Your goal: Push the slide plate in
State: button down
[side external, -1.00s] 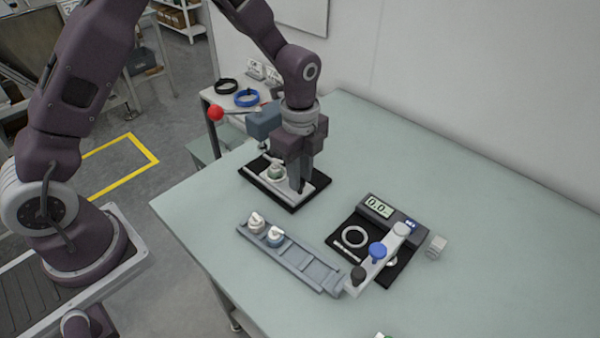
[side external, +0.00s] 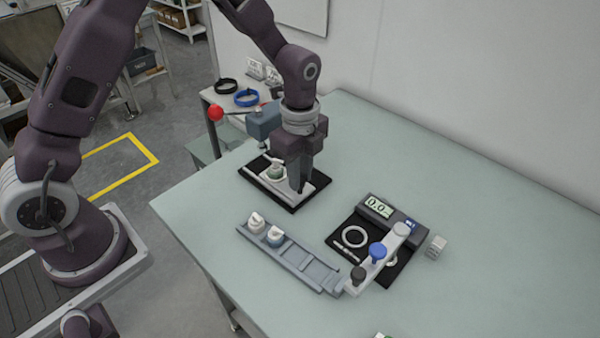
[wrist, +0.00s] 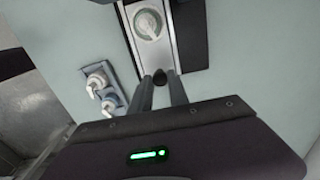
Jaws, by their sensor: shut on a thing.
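The slide plate (side external: 316,187) is a light strip on a black base (side external: 295,207) at the back left of the table. It also shows in the wrist view (wrist: 157,50), running away from my fingers. A pale green and white cap part (side external: 275,172) sits on it, seen from above in the wrist view (wrist: 147,24). My gripper (side external: 300,188) points down at the near right end of the plate. In the wrist view my gripper (wrist: 161,79) is shut on a small dark knob (wrist: 160,77) at that end. Fingers partly hide the knob.
A blue-grey press head (side external: 264,122) with a red-ball lever (side external: 215,113) stands behind the plate. A grey rack (side external: 300,262) with two caps lies in front. A gauge (side external: 378,206) showing 0.0 stands to the right.

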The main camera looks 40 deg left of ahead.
aim_at(285, 182)
jog(key=shift+a, duration=2.3)
jog(key=c, duration=1.3)
grip_release()
jog(key=shift+o, duration=0.2)
